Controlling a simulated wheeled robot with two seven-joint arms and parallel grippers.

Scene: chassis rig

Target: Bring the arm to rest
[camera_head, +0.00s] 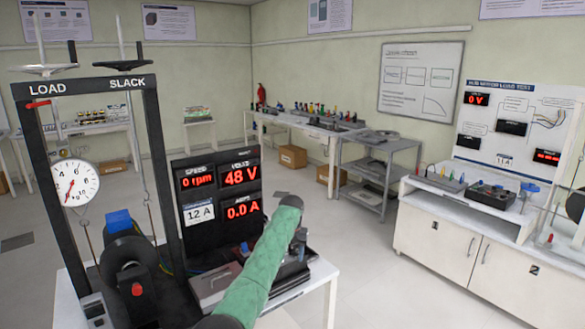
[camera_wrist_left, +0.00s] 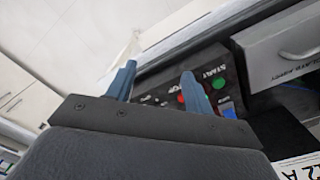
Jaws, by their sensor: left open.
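My left arm (camera_head: 262,262), in a green sleeve, rises from the bottom middle of the head view and bends down at its dark upper joint. My left gripper shows in the left wrist view (camera_wrist_left: 158,70), with two blue fingers apart and nothing seen between them. Its fingers are over or close to a black control box (camera_wrist_left: 165,78) with START lettering, a green button (camera_wrist_left: 217,79) and a red button. I cannot tell whether they touch it. In the head view the arm partly covers the box and bench. My right gripper is not in view.
A black load frame (camera_head: 160,150) with a dial gauge (camera_head: 75,183) and a motor stands left of the arm. A display panel (camera_head: 218,190) reads 0 rpm, 48 V and 0.0 A. A white cabinet (camera_head: 450,232) stands right, with open floor (camera_head: 365,270) between.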

